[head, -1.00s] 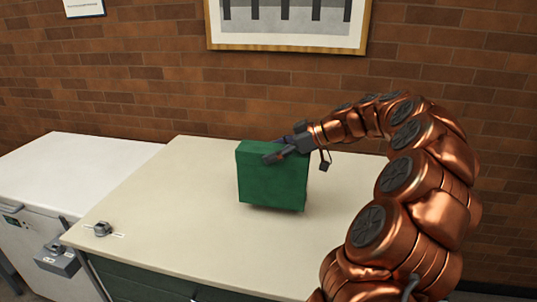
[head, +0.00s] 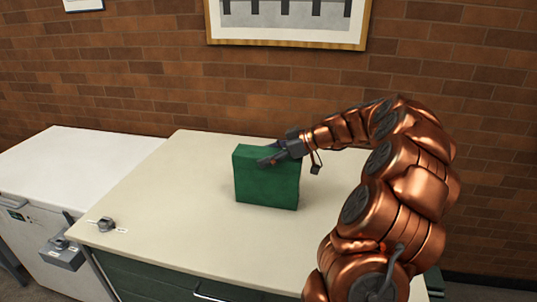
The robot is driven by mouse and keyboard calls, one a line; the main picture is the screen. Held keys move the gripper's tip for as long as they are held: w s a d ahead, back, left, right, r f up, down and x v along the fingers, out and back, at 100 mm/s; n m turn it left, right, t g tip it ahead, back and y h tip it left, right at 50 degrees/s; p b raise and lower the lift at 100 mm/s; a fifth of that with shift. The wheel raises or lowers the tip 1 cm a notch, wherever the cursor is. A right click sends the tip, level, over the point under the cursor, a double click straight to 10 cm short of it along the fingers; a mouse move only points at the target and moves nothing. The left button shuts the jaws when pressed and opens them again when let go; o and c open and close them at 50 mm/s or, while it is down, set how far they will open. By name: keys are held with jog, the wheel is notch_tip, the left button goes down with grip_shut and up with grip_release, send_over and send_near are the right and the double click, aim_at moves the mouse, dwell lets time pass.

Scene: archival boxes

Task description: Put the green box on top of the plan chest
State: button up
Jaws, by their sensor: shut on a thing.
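The green box (head: 266,184) stands upright over the middle of the cream top of the plan chest (head: 190,225). Its lower edge appears to be at or very near the surface; I cannot tell for certain whether it touches. My gripper (head: 270,156) reaches in from the right and is shut on the box's upper edge, with one dark finger across the front face. The other finger is mostly hidden behind the box. The chest's dark green drawer front shows below the top.
A small grey metal object (head: 106,224) sits near the chest top's left front corner. A white cabinet (head: 65,165) with a grey latch stands to the left. A brick wall with a framed picture (head: 290,40) is behind. The chest top around the box is clear.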

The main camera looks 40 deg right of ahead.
jog(key=shift+f+b, duration=0.1)
jog(key=shift+b, duration=0.2)
jog(key=o, duration=1.8)
jog(key=shift+p, duration=0.3)
jog(key=shift+s+d+r, duration=0.15)
jog(key=shift+r, duration=0.05)
jog(key=b+v, duration=0.3)
jog(key=v, duration=0.8)
jog(key=shift+s+b, duration=0.25)
jog(key=shift+b, duration=0.15)
